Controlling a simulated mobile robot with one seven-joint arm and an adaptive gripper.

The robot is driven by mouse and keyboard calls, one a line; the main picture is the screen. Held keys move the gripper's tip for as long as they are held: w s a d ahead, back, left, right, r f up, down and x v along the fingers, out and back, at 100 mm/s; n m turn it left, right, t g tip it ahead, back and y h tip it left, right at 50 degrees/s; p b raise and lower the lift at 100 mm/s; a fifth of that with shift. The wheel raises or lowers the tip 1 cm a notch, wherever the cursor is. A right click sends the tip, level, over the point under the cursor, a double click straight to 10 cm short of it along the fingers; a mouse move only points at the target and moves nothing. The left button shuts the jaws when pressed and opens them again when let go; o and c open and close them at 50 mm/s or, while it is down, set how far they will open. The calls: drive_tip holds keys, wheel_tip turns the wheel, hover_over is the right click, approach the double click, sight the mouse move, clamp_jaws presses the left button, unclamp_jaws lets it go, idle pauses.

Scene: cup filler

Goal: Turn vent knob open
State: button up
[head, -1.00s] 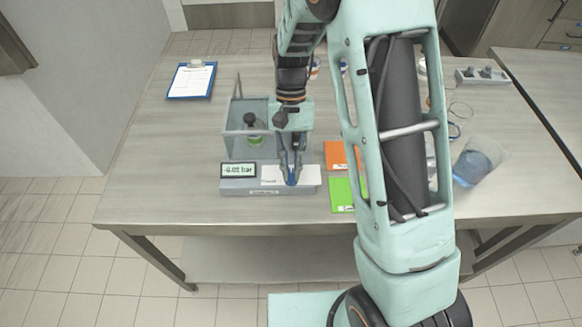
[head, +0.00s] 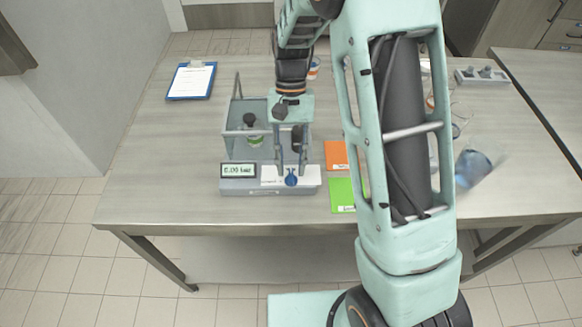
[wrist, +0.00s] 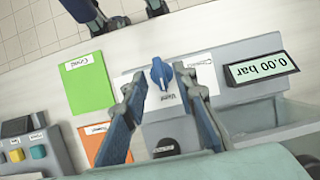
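The blue vent knob (head: 291,180) sits on the white label plate at the front of the grey filler unit (head: 240,189). It also shows in the wrist view (wrist: 162,73), its ridge running roughly up and down the picture. Small print flanks it on the plate, too small to read surely. My gripper (head: 290,170) is open, with its fingers apart and empty, just behind the knob in the head view. In the wrist view my gripper (wrist: 164,88) has one fingertip on each side of the knob, apart from it. The display (head: 239,170) reads 0.00 bar.
A clear-walled enclosure holds a dark-capped bottle (head: 254,131) behind the plate. An orange card (head: 336,154) and a green card (head: 342,195) lie right of the unit. A clipboard (head: 191,82) lies back left. A blue-tinted container (head: 474,168) is at the right.

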drive_tip(key=v, duration=1)
drive_tip(key=shift+r, duration=0.2)
